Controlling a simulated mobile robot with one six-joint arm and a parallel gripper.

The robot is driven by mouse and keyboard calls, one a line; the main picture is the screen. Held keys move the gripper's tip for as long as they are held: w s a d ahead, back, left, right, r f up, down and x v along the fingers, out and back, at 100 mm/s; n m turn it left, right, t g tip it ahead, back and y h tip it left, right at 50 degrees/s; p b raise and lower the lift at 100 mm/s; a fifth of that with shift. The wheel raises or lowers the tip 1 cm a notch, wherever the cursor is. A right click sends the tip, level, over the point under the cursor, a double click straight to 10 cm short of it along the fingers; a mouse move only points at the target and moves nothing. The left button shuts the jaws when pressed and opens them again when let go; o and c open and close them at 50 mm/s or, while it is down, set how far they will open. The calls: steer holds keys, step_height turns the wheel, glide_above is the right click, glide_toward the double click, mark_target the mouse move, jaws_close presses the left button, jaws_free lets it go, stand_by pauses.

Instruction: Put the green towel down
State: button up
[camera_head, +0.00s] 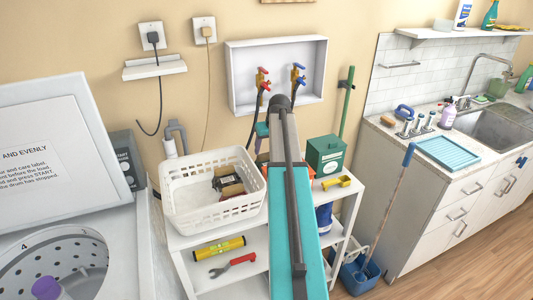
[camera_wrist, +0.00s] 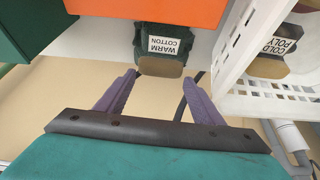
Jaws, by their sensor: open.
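A dark green folded bundle (camera_wrist: 160,58) with a white label reading "WARM COTTON" shows in the wrist view, beside an orange box. It appears to be the green towel. My gripper (camera_wrist: 158,80) is open, its two purple fingers spread apart just below the bundle in that picture. The fingertips lie near its left and right edges; I cannot tell whether they touch it. Nothing is clamped between them. In the head view my arm hides the bundle and most of the gripper.
A white basket (camera_head: 183,222) on the white shelf unit holds labelled bundles; one reads "COLD POLY" (camera_wrist: 278,46). The orange box (camera_wrist: 150,8) and a green box (camera_head: 325,155) stand close by. A yellow object (camera_head: 337,183) lies at the shelf's right. The beige wall is close behind.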

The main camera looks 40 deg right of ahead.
steer(key=b+v, duration=0.1)
steer(key=v, duration=0.6)
steer(key=shift+f, duration=0.1)
stand_by(0.5)
steer(key=shift+s, duration=0.15)
